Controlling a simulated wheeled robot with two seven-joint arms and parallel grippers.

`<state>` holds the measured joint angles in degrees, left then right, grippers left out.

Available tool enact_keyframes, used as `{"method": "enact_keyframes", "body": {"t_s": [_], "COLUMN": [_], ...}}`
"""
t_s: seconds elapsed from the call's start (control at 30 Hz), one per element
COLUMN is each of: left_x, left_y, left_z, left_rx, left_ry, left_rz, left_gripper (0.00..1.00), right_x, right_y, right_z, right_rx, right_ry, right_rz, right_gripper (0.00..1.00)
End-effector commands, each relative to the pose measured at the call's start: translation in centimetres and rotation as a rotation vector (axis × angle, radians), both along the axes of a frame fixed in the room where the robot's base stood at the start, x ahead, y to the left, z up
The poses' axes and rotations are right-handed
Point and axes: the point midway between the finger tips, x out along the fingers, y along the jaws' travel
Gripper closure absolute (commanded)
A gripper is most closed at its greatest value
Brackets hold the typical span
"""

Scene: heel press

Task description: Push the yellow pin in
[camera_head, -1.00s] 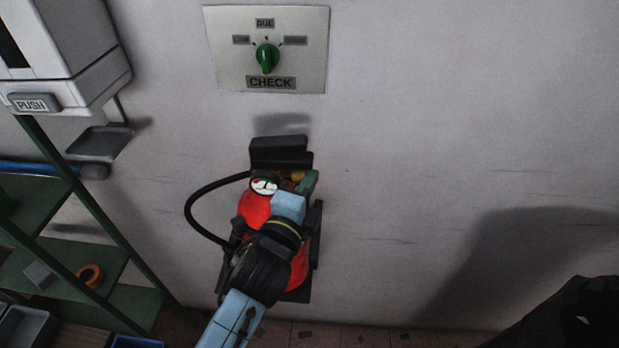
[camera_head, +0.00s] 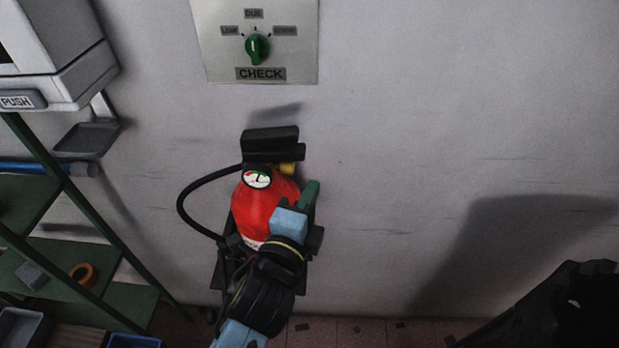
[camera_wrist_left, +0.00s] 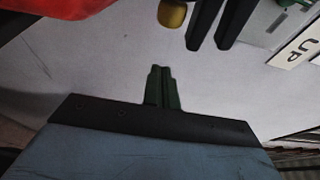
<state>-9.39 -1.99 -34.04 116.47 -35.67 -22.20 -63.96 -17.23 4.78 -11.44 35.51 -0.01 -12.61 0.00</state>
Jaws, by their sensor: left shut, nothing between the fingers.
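The yellow pin (camera_head: 287,168) shows as a small knob at the right of the red fire extinguisher's (camera_head: 262,205) neck, just below the black handle (camera_head: 271,142). In the left wrist view the rounded yellow pin (camera_wrist_left: 172,14) is at the top, between the red body and the black handle levers (camera_wrist_left: 222,22). My left gripper (camera_head: 312,186) has green fingers, shut and empty, a little below and right of the pin, apart from it. The shut fingertips (camera_wrist_left: 160,70) also show in the left wrist view, pointing up toward the pin. My right gripper is not seen.
A pressure gauge (camera_head: 257,178) and black hose (camera_head: 190,200) are on the extinguisher. A wall panel with a green knob (camera_head: 257,48) is above. A green shelf (camera_head: 120,300) and a white PUSH dispenser (camera_head: 55,60) stand left. The wall to the right is clear.

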Motion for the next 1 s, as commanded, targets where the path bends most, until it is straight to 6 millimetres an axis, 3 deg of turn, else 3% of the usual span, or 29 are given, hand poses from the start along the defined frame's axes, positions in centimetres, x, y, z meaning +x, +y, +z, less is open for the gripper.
{"method": "enact_keyframes", "body": {"t_s": [0.1,0.3,1.0], "left_x": [-2.3,-4.3,-4.5], "left_y": [0.9,1.5,2.2], "left_z": [-0.1,0.0,-0.4], "left_rx": [0.000,0.000,-0.019], "left_ry": [0.001,0.000,0.029], "left_rz": [-0.001,-0.001,0.014], "left_gripper": [1.00,1.00,1.00], "right_x": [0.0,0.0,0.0], "right_y": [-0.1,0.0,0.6], "right_z": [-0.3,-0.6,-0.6], "right_rx": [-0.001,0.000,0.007], "right_ry": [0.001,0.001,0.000], "right_rz": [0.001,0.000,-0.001], "right_gripper": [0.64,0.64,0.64]}}
